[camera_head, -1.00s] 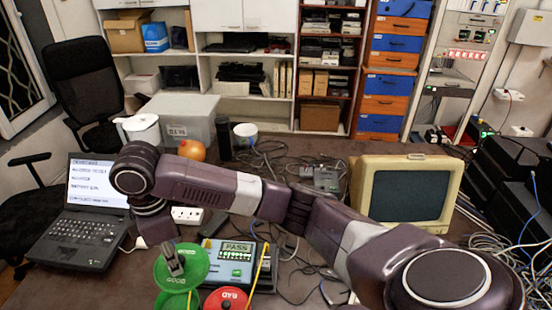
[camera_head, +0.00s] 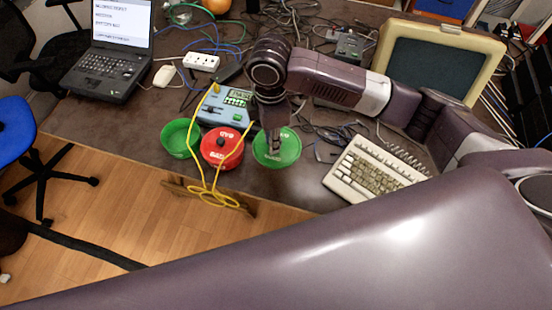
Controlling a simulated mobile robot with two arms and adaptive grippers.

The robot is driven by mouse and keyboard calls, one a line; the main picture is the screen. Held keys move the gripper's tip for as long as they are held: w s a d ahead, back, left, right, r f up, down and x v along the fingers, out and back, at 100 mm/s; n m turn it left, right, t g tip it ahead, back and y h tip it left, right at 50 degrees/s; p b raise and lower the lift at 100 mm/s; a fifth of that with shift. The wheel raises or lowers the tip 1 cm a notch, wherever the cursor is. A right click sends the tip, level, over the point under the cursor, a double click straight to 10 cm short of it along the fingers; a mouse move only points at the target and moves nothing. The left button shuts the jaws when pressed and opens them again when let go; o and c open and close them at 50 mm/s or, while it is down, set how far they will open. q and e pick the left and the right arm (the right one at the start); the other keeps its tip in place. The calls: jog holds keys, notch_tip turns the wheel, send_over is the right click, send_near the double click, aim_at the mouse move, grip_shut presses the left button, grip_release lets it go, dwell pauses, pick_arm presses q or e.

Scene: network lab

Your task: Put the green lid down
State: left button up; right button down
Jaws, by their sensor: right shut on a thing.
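My right gripper (camera_head: 275,147) points down and is shut on the green lid (camera_head: 290,148), a round disc near the table's front edge. I cannot tell whether the lid touches the table. The green bowl-like container (camera_head: 180,140) stands open to the left. The red container with its red lid (camera_head: 215,143) stands between it and the green lid. My left gripper is not in view.
A blue tester (camera_head: 232,110) lies behind the red container. A yellow cable (camera_head: 215,198) loops over the table's front edge. A white keyboard (camera_head: 372,171) lies right of the green lid. A laptop (camera_head: 107,70), power strip (camera_head: 201,62) and loose cables lie behind.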

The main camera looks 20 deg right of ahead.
aim_at(273, 156)
notch_tip(273, 156, down, 8)
jog(key=shift+r+p, duration=0.15)
jog(key=shift+p, duration=0.15)
notch_tip(273, 156, down, 4)
jog(key=shift+f, duration=0.15)
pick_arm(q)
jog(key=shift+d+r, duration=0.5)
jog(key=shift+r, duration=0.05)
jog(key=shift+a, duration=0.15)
pick_arm(e)
jog(key=c, duration=1.8)
grip_release()
jog(key=shift+f, duration=0.15)
